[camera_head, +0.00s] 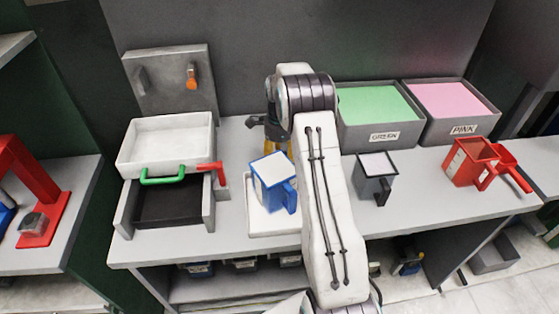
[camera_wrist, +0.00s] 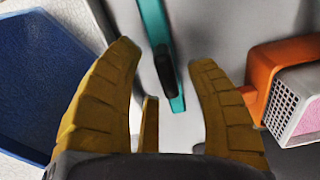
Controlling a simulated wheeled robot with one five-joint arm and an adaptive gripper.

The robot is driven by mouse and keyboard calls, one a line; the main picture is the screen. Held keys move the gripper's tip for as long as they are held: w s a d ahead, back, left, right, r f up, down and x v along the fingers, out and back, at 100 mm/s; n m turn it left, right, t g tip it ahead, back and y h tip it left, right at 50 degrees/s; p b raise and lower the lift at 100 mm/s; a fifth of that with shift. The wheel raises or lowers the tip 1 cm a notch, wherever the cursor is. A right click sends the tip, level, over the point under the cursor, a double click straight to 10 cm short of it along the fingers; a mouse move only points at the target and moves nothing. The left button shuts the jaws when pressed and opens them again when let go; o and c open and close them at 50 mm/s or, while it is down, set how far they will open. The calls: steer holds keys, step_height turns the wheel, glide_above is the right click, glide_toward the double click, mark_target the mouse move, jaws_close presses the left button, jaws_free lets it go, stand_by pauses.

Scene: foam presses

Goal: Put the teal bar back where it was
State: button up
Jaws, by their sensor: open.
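The teal bar (camera_wrist: 154,22) is a narrow strip with a dark grip (camera_wrist: 164,70) on it. In the wrist view it runs from the top edge down between the fingers of my gripper (camera_wrist: 163,56). The yellow fingers are open on either side of it, and I cannot tell how far they are from it. In the head view my gripper (camera_head: 289,147) is low over the bench behind the blue jug, mostly hidden by my arm. The teal bar is not visible there.
The blue jug (camera_head: 271,170) stands on a white tray (camera_head: 262,225) close to my gripper. An orange object with a white grid (camera_wrist: 292,100) is at the right in the wrist view. A grey jug (camera_head: 372,181), red jug (camera_head: 465,163), green bin (camera_head: 376,105) and pink bin (camera_head: 447,101) stand further right.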

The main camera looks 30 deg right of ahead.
step_height(320, 180, up, 9)
steer(key=s+a+r+n+t, duration=0.2)
steer(key=s+a+r+n, duration=0.9)
steer(key=s+a+r, duration=0.15)
steer(key=s+a+f+n+t, duration=0.1)
steer(key=s+a+n, duration=0.2)
steer(key=s, duration=0.6)
steer(key=s+a+f+n, duration=0.2)
steer(key=s+n, duration=0.6)
steer(key=s, duration=0.1)
steer(key=shift+s+a+f+n+t, duration=0.2)
steer(key=shift+s+a+n+t, duration=0.1)
steer(key=shift+a+t, duration=0.1)
steer(key=shift+w, duration=0.1)
